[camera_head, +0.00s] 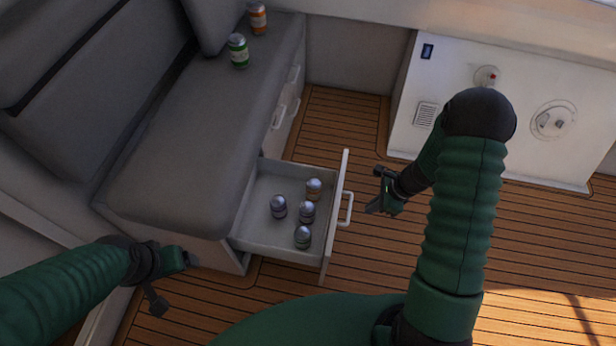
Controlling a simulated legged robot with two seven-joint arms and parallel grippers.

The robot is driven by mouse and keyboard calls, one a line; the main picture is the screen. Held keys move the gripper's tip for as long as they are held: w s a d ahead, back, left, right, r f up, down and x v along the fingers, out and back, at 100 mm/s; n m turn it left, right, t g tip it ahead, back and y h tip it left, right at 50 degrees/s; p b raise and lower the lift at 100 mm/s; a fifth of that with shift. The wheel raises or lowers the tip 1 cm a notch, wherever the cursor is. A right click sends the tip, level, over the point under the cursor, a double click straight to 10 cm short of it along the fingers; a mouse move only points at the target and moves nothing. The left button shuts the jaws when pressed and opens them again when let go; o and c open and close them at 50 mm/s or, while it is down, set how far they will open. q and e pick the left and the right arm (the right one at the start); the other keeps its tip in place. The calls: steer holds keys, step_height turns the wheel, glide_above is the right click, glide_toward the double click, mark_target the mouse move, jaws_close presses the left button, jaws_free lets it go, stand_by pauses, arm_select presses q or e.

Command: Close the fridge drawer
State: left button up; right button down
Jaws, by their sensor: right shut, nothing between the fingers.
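The fridge drawer (262,238) is pulled out from under the grey bench seat. Several small cans stand in it, one of them near its front (302,237). Its white front panel (334,222) faces right and carries a white handle (346,209). My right gripper (372,207) is shut and empty, a little to the right of the handle and apart from it. My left gripper (192,260) is at the lower left, near the bench's lower front edge and left of the drawer. Its fingers are too small to read.
A green can (238,51) and an orange can (257,18) stand on the bench seat (195,120). More white handles (279,117) show on the bench front behind the drawer. A white cabinet (455,140) stands at the back right. The wooden floor (420,260) right of the drawer is clear.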

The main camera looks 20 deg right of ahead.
step_height(320, 180, down, 5)
steer(key=b, duration=0.5)
glide_above(343, 225)
step_height(343, 225, down, 5)
steer(key=shift+r, duration=0.2)
arm_select(q)
steer(key=f, duration=0.1)
steer(key=d+f, duration=0.1)
steer(key=s+f, duration=0.1)
steer(key=shift+d+f, duration=0.15)
steer(key=shift+f, duration=0.05)
steer(key=shift+a+p, duration=0.2)
steer(key=shift+p, duration=0.1)
arm_select(e)
steer(key=shift+a+r, duration=0.1)
steer(key=shift+a, duration=0.2)
